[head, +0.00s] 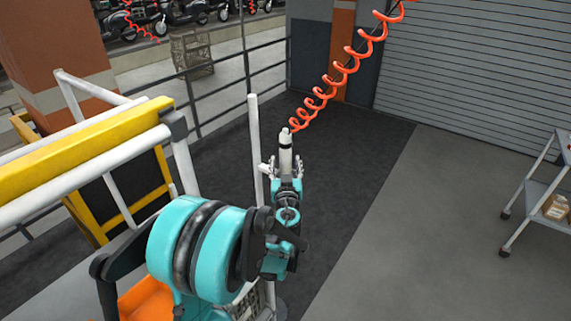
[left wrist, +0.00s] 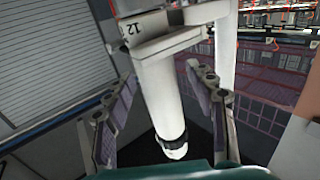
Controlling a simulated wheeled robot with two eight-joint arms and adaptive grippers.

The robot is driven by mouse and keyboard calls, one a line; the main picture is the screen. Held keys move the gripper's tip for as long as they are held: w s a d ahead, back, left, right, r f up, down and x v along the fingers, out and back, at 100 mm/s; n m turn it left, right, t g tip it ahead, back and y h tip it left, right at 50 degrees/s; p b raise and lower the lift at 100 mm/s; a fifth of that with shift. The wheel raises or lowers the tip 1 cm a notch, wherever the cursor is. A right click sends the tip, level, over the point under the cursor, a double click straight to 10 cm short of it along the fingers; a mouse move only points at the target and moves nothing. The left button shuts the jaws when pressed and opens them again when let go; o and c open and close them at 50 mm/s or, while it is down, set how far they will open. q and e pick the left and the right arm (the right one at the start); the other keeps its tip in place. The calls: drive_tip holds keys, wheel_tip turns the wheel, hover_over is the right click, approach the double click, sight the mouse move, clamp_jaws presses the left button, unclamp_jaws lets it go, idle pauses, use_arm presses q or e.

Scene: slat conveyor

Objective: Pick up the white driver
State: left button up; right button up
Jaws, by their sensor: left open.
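The white driver (head: 286,152) hangs upright at the lower end of a red coiled hose (head: 337,73), near the middle of the head view. In the left wrist view the driver (left wrist: 160,85) is a white cylinder with a dark ring near one end and a wider block marked "12" at the other. My left gripper (head: 284,168) is open, with its fingers on either side of the driver. In the left wrist view gaps show between the driver and both fingers. The driver's lower part is hidden behind the gripper in the head view. My right gripper is not in view.
A white post (head: 256,150) stands just left of the driver. A yellow and white frame (head: 85,150) fills the left side. A grey cart (head: 545,190) with a box stands at the right. The floor between is clear. A dark railing (head: 225,95) runs behind.

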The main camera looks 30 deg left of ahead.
use_arm(q)
clamp_jaws()
drive_tip(key=shift+r, duration=0.1)
